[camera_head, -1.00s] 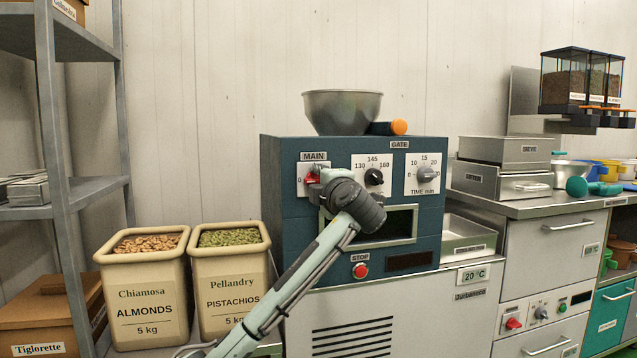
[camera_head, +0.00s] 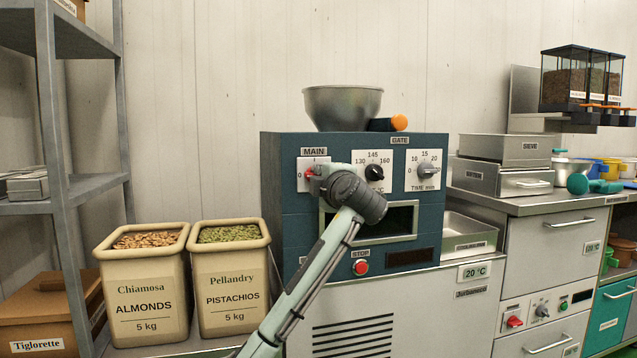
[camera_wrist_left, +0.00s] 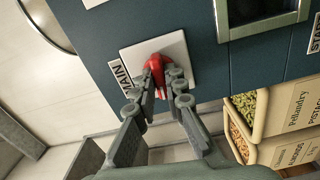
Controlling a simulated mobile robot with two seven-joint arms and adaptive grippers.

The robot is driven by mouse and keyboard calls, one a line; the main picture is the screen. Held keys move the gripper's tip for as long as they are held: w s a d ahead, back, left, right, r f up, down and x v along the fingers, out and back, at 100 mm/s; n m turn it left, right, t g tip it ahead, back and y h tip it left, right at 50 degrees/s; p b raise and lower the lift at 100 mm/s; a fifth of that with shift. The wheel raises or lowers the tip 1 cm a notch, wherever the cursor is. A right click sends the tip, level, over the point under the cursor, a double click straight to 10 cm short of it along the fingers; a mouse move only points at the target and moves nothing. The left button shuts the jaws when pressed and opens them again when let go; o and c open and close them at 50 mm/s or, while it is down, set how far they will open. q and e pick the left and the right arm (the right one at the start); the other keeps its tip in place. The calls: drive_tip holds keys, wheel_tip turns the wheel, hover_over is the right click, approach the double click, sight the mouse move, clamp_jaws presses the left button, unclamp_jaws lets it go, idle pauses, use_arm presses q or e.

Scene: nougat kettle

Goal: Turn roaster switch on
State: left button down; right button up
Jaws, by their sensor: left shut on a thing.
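The roaster (camera_head: 285,235) is a dark blue cabinet in the middle of the head view. Its red MAIN switch (camera_head: 309,173) sits on a white plate at the upper left of its front, partly hidden by my left gripper (camera_head: 317,173). In the left wrist view the red switch knob (camera_wrist_left: 157,67) lies between the fingertips of my left gripper (camera_wrist_left: 160,85). The gripper is shut on the knob. The switch's exact setting is hard to tell. My right gripper is not in view.
On the roaster front are a temperature dial (camera_head: 374,173), a time dial (camera_head: 426,171) and a red stop button (camera_head: 361,268). A metal bowl (camera_head: 342,108) stands on top. Bins of almonds (camera_head: 146,295) and pistachios (camera_head: 231,290) stand to the left.

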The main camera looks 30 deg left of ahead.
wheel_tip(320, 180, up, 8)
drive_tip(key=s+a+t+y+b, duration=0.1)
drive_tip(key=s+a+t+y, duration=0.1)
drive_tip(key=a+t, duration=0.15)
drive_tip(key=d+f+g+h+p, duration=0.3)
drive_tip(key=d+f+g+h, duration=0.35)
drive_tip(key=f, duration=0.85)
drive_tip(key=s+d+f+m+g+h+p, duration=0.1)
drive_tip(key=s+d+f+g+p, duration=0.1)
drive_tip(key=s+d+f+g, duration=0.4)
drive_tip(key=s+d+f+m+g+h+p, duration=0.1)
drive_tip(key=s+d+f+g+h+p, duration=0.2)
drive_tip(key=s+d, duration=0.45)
use_arm(q)
drive_tip(key=shift+f+m+p, duration=0.2)
drive_tip(key=shift+m+p, duration=0.3)
drive_tip(key=shift+m, duration=8.1)
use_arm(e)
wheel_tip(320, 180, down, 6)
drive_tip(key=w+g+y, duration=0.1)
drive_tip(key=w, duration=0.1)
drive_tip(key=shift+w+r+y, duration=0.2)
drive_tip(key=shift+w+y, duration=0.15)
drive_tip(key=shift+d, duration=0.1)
use_arm(q)
drive_tip(key=c, duration=1.6)
unclamp_jaws()
drive_tip(key=shift+r, duration=0.15)
